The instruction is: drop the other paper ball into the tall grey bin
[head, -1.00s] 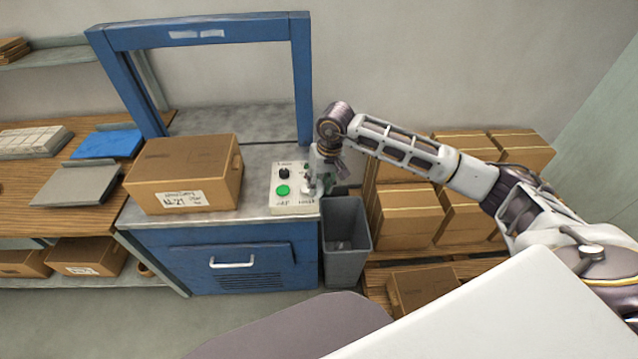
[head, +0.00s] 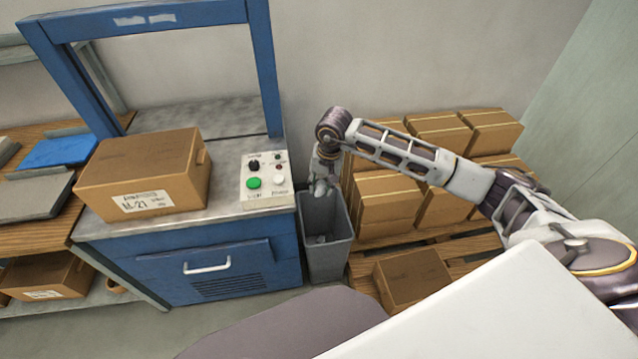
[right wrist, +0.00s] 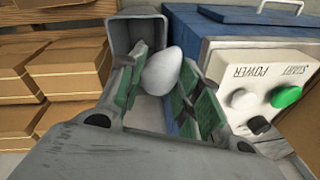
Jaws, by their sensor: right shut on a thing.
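My right gripper (head: 320,186) hangs over the mouth of the tall grey bin (head: 328,254), which stands on the floor between the blue machine and the stacked boxes. In the right wrist view, the gripper (right wrist: 162,85) is shut on a whitish paper ball (right wrist: 163,70) held between its green-padded fingers. The bin (right wrist: 138,28) shows just beyond the ball in that view. A small pale lump (head: 320,240) shows inside the bin in the head view; I cannot tell what it is. My left gripper is not in view.
The blue machine (head: 205,265) stands left of the bin, with a control box (head: 265,178) at its right edge and a cardboard box (head: 145,175) on top. Several cartons (head: 385,205) on a pallet stand right of the bin. A single carton (head: 412,280) lies in front.

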